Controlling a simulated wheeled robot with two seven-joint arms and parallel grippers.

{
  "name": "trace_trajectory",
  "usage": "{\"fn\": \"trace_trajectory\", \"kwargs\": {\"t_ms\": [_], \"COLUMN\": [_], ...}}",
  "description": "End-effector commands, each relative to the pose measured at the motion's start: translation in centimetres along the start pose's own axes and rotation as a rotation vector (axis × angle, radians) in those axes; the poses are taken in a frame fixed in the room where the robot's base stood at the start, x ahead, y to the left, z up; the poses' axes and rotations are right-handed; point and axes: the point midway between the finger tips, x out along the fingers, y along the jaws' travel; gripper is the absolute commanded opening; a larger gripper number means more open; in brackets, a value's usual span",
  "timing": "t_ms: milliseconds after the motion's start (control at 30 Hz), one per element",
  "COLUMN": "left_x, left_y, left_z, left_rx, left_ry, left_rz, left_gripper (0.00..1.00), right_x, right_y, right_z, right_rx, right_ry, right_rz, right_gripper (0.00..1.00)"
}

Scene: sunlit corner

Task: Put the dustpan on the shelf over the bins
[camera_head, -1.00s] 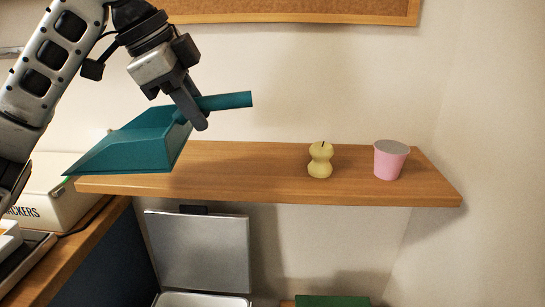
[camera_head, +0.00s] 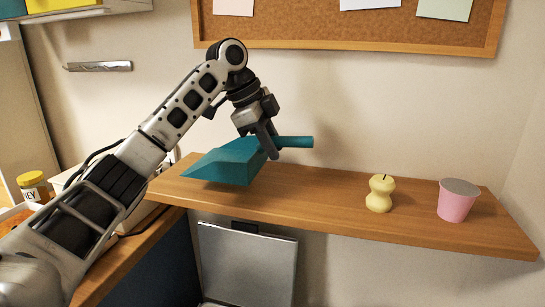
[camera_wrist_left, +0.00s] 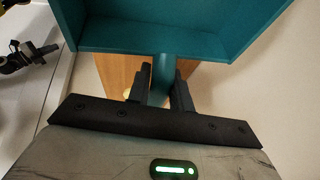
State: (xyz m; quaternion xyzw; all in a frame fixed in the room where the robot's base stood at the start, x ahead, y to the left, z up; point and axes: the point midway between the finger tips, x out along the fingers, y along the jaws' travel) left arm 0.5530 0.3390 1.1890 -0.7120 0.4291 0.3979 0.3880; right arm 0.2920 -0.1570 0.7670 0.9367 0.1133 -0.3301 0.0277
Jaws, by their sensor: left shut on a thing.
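The teal dustpan (camera_head: 228,164) is held by its handle in my left gripper (camera_head: 273,150). In the head view it is over the left part of the wooden shelf (camera_head: 330,212), its pan toward the left and its handle toward the right. I cannot tell whether its underside touches the shelf. In the left wrist view the pan (camera_wrist_left: 180,32) fills the top and the handle runs between the two fingers (camera_wrist_left: 160,88). A bin with a grey raised lid (camera_head: 248,262) shows below the shelf.
The shelf between dustpan and candle is clear. A cork board (camera_head: 350,27) hangs above. A counter (camera_head: 130,262) with a jar (camera_head: 33,186) lies at left.

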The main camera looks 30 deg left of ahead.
Motion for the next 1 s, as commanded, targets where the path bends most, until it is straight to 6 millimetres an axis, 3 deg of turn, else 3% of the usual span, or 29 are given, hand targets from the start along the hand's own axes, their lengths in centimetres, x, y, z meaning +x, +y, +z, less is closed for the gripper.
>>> {"fn": "trace_trajectory", "kwargs": {"t_ms": [267, 667, 700, 767, 1000], "left_x": [3.2, 3.8, 3.8, 3.8, 3.8], "left_y": [0.1, 0.3, 0.3, 0.3, 0.3], "left_z": [1.5, 1.7, 1.7, 1.7, 1.7], "left_rx": [-0.001, 0.0, -0.001, -0.001, -0.001], "left_ry": [-0.003, -0.001, -0.001, -0.001, -0.001], "left_rz": [0.001, 0.0, 0.001, 0.001, 0.001], "left_gripper": [0.0, 0.0, 0.3, 0.43, 0.43], "right_x": [-0.3, -0.2, -0.2, -0.2, -0.2], "right_y": [0.2, 0.1, 0.1, 0.1, 0.0], "right_z": [-0.8, -0.7, -0.7, -0.7, -0.7], "right_rx": [-0.001, 0.001, 0.001, 0.002, 0.002], "right_ry": [0.013, 0.012, 0.011, 0.01, 0.008], "right_rz": [0.004, 0.004, 0.004, 0.003, 0.003], "right_gripper": [0.0, 0.0, 0.0, 0.0, 0.0]}}
